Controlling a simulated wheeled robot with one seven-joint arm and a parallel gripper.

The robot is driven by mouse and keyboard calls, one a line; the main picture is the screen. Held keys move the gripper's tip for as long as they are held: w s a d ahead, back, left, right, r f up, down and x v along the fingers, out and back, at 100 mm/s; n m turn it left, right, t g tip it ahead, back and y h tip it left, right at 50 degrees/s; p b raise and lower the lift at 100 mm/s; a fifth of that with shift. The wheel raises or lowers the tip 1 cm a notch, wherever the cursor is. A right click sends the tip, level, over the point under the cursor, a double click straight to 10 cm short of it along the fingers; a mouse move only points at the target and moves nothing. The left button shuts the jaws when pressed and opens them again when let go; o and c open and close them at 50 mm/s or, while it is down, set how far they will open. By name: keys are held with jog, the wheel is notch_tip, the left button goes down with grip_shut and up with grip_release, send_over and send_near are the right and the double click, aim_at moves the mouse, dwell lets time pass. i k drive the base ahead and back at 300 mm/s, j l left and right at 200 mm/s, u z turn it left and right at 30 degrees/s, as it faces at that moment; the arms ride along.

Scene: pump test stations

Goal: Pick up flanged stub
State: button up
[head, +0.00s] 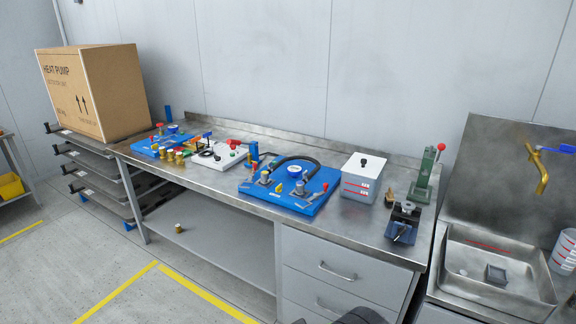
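I cannot tell for sure which piece is the flanged stub. A small grey round piece (407,207) sits at the top of the dark vise (402,225) near the bench's right front edge; it may be the flanged stub. A small brass piece (389,194) stands just behind the vise, to its left. Another small brass piece (179,228) with a dark top stands on the lower shelf under the bench. A dark rounded part at the bottom edge looks like part of my arm. No gripper fingers show.
The steel bench (345,230) carries blue pump boards (312,208), a white board (207,160), a grey lidded box (361,178) and a green press (424,178). A cardboard box (110,90) stands left. A sink (475,280) with a brass tap (541,175) is right.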

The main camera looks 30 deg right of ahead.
aim_at(408, 206)
jog(key=z, duration=1.85)
jog(key=i+l+u, duration=0.3)
jog(key=u, duration=0.15)
jog(key=i+l+u, duration=0.6)
jog(key=l+u, duration=0.35)
